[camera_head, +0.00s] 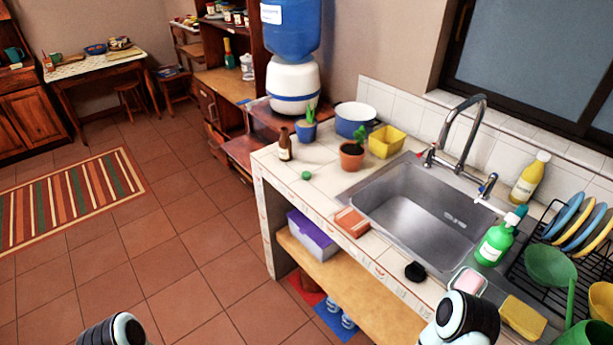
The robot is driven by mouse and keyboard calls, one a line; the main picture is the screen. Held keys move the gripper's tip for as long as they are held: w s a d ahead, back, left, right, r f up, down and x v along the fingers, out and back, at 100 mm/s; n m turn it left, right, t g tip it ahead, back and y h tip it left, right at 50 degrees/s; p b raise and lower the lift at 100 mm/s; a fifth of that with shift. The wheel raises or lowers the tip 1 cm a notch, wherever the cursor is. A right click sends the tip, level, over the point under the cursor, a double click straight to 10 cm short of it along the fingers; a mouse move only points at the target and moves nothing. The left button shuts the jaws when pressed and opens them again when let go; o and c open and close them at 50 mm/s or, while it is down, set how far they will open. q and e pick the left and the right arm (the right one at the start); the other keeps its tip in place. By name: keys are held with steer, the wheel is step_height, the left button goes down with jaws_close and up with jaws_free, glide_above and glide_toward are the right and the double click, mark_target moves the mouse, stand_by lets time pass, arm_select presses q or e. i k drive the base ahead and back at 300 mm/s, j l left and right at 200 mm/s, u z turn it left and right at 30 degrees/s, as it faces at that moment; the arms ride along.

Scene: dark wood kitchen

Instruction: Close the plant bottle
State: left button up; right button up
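A small brown bottle (285,145) stands upright on the tiled counter near its left end. A small round green thing (306,175), possibly a cap, lies on the counter just in front of the bottle. The bottle's top is too small to tell whether it is open. Only rounded white and black parts of my two arms show, at the bottom left and bottom right edges. Both arms are well away from the bottle, and neither gripper's fingers can be seen.
A blue pot with a plant (306,127), a terracotta pot (352,156), a yellow container (386,141) and a white-and-blue pot (355,117) stand behind and right of the bottle. A brick-coloured block (351,221) lies by the steel sink (420,205). Floor left of the counter is clear.

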mark_target(285, 143)
steer(key=i+j+z, duration=0.1)
steer(key=i+j, duration=0.7)
steer(key=j, duration=0.2)
steer(key=l+z, duration=0.05)
